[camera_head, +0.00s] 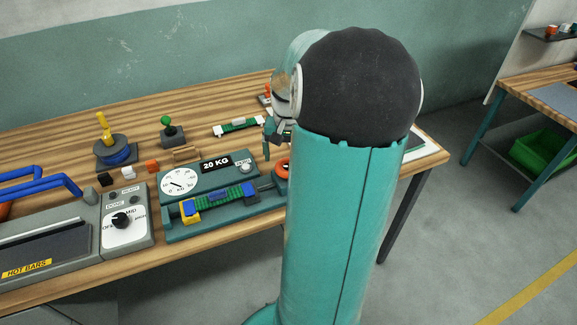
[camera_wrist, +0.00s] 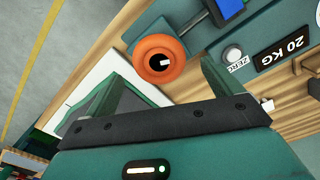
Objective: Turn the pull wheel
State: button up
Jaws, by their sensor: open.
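The pull wheel (camera_wrist: 150,50) is an orange ring with a dark hub and a small white mark, at the upper middle of the wrist view. In the head view only its left part (camera_head: 282,168) shows, at the right end of the teal tester (camera_head: 220,219); my arm hides the rest. My gripper (camera_wrist: 158,82) is open and empty. In the wrist view its two fingers stand on either side below the wheel, apart from it. In the head view my arm hides most of the gripper.
The tester carries a dial (camera_head: 180,181), a "20 KG" label (camera_head: 215,164) and a zero button (camera_wrist: 232,54). A hot-bar machine (camera_head: 45,250) stands left of it. A green circuit board (camera_head: 237,128) and a green-knobbed joystick (camera_head: 171,130) lie behind on the wooden bench.

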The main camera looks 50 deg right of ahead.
notch_tip(320, 180, down, 5)
dwell(0.3)
jog(key=shift+c, duration=0.4)
jog(key=c, duration=0.9)
jog(key=shift+m, duration=1.3)
jog(key=shift+d, duration=0.1)
jog(key=o, duration=1)
jog(key=shift+r, duration=0.15)
